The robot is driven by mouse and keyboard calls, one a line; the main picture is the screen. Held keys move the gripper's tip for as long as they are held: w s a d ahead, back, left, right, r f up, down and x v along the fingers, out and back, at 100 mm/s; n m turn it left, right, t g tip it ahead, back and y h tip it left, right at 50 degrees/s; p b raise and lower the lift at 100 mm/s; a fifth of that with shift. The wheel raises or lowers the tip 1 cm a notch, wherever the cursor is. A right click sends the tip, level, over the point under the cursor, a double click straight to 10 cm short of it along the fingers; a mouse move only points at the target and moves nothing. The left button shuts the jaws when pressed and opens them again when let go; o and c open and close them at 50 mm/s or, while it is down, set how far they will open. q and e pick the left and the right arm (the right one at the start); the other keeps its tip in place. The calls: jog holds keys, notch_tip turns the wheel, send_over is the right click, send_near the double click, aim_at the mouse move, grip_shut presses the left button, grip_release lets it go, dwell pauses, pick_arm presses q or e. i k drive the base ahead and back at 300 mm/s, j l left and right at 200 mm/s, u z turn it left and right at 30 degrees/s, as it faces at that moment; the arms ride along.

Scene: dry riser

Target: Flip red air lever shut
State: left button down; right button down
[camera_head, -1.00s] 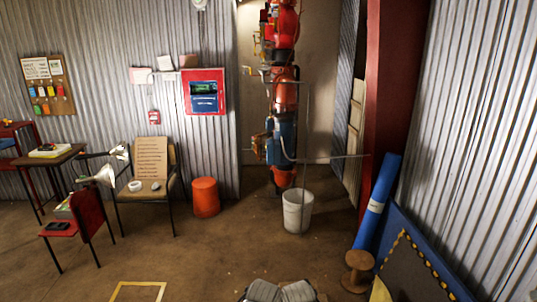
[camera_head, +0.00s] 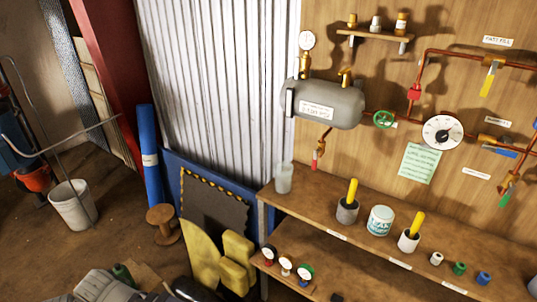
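A red lever-like handle (camera_head: 415,92) sits on the copper pipe right of the grey tank (camera_head: 335,103) on the wooden wall. A second small red handle (camera_head: 316,161) hangs on a short drop pipe below the tank. I cannot tell which of them is the air lever. A yellow lever (camera_head: 488,82) hangs down at upper right, and a blue lever (camera_head: 503,152) and a green handle (camera_head: 504,200) are at the right.
A wooden bench (camera_head: 335,210) with cups, a tin and small caps stands below the pipes. A green handwheel (camera_head: 384,120) and a round gauge (camera_head: 442,132) are on the piping. A white bucket (camera_head: 73,206), blue roll (camera_head: 150,160) and wooden spool (camera_head: 162,224) stand on the floor at left.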

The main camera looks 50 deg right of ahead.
aim_at(314, 160)
jog(key=z, duration=2.1)
